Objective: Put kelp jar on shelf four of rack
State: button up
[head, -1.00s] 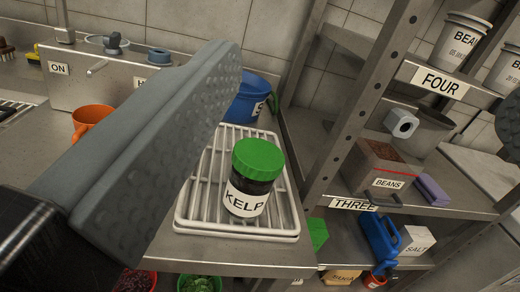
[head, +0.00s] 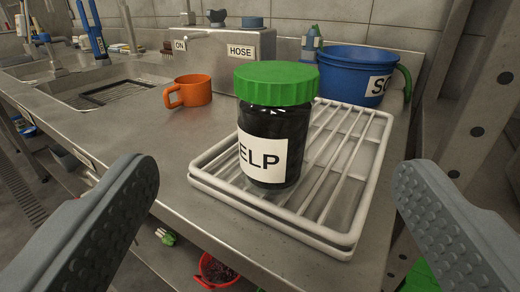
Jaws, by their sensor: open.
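The kelp jar (head: 262,130) is dark with a green lid and a white label of which "ELP" shows. It stands upright on a white wire rack tray (head: 350,240) at the counter's front right. My gripper (head: 275,200) is open and empty, one finger at the lower left and one at the lower right, with the jar farther off between them. Only a post of the shelf rack (head: 480,110) shows at the right edge. Its shelf four is out of view.
A blue pot (head: 345,72) stands behind the tray. An orange mug (head: 190,91) stands on the counter (head: 130,125) to the left, before a steel box labelled HOSE (head: 215,48). A sink is at the far left. A red container (head: 215,270) is below the counter.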

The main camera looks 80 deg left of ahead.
aim_at(276, 64)
jog(key=w+a, duration=0.1)
jog(key=a, duration=0.4)
jog(key=w+a, duration=0.1)
jog(key=a, duration=0.5)
jog(key=w+a, duration=0.1)
jog(key=a, duration=0.4)
jog(key=shift+w+a, duration=0.15)
jog(key=shift+a, duration=0.15)
jog(key=shift+c, duration=0.5)
jog(key=shift+r, duration=0.1)
jog(key=c, duration=1.2)
